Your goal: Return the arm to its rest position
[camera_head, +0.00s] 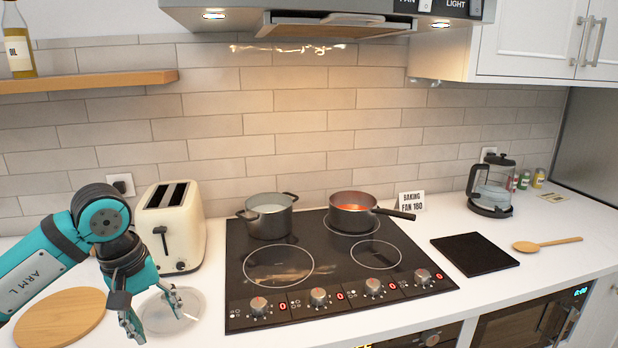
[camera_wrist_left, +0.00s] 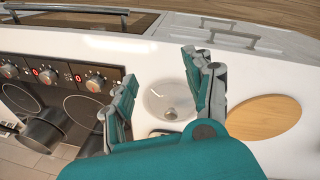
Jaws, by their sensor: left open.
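My left arm (camera_head: 38,262) comes in from the left, teal with "ARM L" on it. My left gripper (camera_head: 157,314) points down, open and empty, over a round glass lid (camera_head: 190,330) on the white counter, left of the stove. In the left wrist view the open fingers (camera_wrist_left: 166,85) spread on either side of the glass lid (camera_wrist_left: 155,104), whose small knob shows. Nothing is between the fingers. Whether a fingertip touches the lid I cannot tell. My right gripper is in neither view.
A round wooden board (camera_head: 55,318) lies beside my gripper, and a cream toaster (camera_head: 180,235) stands behind it. The black hob (camera_head: 320,262) carries a grey pot (camera_head: 268,220) without a lid and a pan (camera_head: 350,215) of red food. A shelf (camera_head: 90,82) hangs upper left.

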